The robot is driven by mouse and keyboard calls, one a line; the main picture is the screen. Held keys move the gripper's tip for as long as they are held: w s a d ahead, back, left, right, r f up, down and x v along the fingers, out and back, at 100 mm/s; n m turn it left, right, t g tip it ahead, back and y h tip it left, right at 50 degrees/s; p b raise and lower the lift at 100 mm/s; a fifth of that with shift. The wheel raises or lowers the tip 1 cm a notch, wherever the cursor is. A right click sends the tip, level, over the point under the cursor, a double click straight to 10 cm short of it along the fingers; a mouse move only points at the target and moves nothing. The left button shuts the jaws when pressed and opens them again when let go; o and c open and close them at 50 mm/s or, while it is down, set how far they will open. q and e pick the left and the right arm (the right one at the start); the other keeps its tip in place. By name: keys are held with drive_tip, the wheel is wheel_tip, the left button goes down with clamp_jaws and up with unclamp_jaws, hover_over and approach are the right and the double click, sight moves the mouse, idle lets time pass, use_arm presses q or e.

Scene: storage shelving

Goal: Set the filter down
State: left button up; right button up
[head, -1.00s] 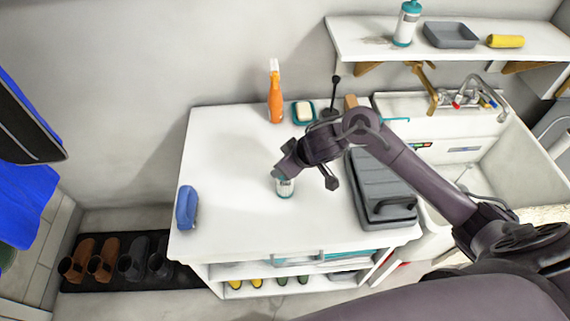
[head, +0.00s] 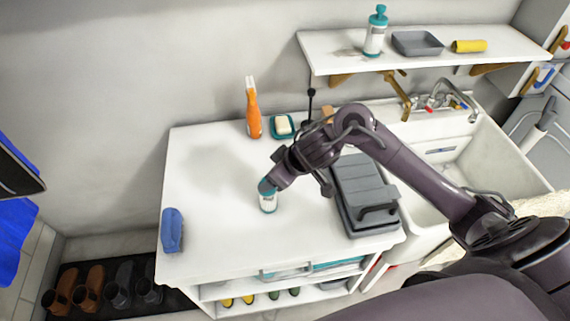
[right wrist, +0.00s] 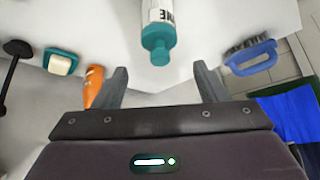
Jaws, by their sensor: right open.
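The filter (head: 268,203) is a small white cylinder with teal ends and dark lettering. It looks upright on the white counter top (head: 215,235), left of the dark grey case. My right gripper (head: 272,183) is just at its upper end and hides part of it. In the right wrist view the filter (right wrist: 158,30) has its teal end toward my right gripper (right wrist: 161,80). The two fingers are spread, with a gap between them and the filter, and nothing is clamped. My left gripper is not in view.
A blue brush (head: 172,230) lies at the counter's left edge. The dark grey case (head: 365,195) and sink (head: 505,170) are right. The counter's left middle is clear.

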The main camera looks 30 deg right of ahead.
drive_tip(key=v, duration=0.6)
drive_tip(key=shift+s+r+p, duration=0.15)
drive_tip(key=shift+r+p, duration=0.1)
drive_tip(key=shift+p, duration=0.15)
drive_tip(key=shift+d, duration=0.1)
